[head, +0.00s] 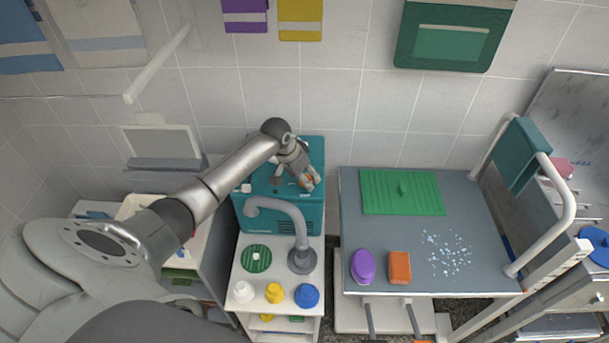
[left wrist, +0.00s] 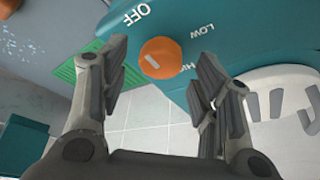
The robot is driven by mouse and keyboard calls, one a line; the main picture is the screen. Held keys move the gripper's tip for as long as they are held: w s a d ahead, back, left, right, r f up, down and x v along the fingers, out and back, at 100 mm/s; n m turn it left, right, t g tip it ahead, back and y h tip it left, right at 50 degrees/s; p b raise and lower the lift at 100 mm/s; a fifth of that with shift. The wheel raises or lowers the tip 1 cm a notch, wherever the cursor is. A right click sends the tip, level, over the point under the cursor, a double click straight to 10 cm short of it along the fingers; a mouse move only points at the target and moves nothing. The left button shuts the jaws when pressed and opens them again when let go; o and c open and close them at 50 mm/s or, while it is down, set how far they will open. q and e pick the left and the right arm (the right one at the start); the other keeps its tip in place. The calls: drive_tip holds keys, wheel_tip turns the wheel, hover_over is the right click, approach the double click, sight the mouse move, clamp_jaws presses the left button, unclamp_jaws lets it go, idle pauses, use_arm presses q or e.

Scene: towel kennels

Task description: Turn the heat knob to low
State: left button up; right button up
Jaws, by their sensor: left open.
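The orange round heat knob (left wrist: 160,57) sits on the front of a teal box (left wrist: 230,25) in the left wrist view. A short pale mark shows on the knob's face. The labels OFF, LOW and partly hidden HIGH are printed around it. I cannot tell for certain which label the mark points to. My left gripper (left wrist: 163,72) is open, with its fingers on either side of the knob, apparently not touching it. In the head view the left gripper (head: 305,182) is at the right side of the teal box (head: 255,212) and mostly hides the knob. My right gripper is not in view.
A grey curved spout (head: 300,230) stands in front of the box, near a green drain disc (head: 257,258) and white, yellow and blue knobs. The grey table (head: 450,210) to the right holds a green mat (head: 380,192), a purple brush (head: 362,266) and an orange block (head: 399,267).

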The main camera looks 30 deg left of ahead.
use_arm(q)
drive_tip(key=shift+w+d+f, duration=0.1)
drive_tip(key=shift+w+f, duration=0.15)
drive_tip(key=shift+f, duration=0.35)
drive_tip(key=c, duration=1)
drive_tip(key=shift+m, duration=0.3)
drive_tip(key=m+b, duration=0.1)
drive_tip(key=m, duration=0.1)
drive_tip(key=m+h+b, duration=0.1)
drive_tip(key=m+b, duration=0.1)
drive_tip(key=shift+w+a+f+g+h, duration=0.1)
drive_tip(key=shift+a+f+g+h, duration=0.1)
drive_tip(key=shift+g+h, duration=0.1)
drive_tip(key=m+g+h+b, duration=0.1)
drive_tip(key=m+b, duration=0.4)
drive_tip(key=m+g+h+b, duration=0.1)
drive_tip(key=m+g+b, duration=0.1)
drive_tip(key=m+b, duration=0.3)
drive_tip(key=shift+w, duration=0.2)
drive_tip(key=shift+r+m+g+b, duration=0.15)
drive_tip(key=shift+m+g+b, duration=0.65)
drive_tip(key=shift+m+b, duration=0.95)
